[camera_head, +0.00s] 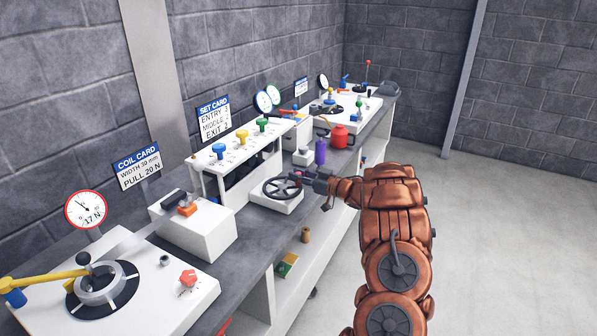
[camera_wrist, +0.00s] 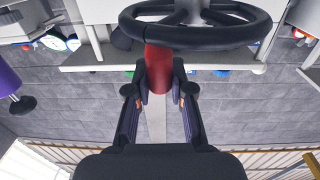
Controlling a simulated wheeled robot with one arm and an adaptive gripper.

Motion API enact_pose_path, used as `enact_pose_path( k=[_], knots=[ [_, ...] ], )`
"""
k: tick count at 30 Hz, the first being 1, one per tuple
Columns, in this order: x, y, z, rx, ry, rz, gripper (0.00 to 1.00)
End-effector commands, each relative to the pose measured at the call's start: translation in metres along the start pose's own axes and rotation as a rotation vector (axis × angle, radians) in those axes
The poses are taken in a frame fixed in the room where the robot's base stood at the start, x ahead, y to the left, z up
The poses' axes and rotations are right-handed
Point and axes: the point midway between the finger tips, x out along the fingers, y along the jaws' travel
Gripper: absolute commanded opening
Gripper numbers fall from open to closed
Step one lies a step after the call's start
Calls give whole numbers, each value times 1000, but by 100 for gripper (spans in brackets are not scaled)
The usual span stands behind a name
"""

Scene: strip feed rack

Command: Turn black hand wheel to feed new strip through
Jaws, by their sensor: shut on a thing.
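The black hand wheel (camera_head: 272,193) lies flat on a low white block at the middle of the bench. In the wrist view its thick black rim (camera_wrist: 200,37) fills the top. A red upright handle (camera_wrist: 158,60) stands at the wheel's edge. My gripper (camera_head: 304,180) reaches in from the right at the wheel's right side. In the wrist view my gripper (camera_wrist: 160,82) has its two fingers on either side of the red handle, closed on it.
A white roller stand (camera_head: 208,172) with blue, yellow and green knobs stands behind the wheel. A purple cylinder (camera_head: 320,152) and a red canister (camera_head: 340,136) stand beyond. A white box (camera_head: 205,236) is to the left. Floor at right is clear.

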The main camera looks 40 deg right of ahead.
Motion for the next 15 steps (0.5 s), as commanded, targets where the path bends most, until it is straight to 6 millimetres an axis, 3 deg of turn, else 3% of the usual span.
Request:
enact_pose_path(
  k=[15],
  knots=[
    [7,8,1,-1,0,-183,0]
  ],
)
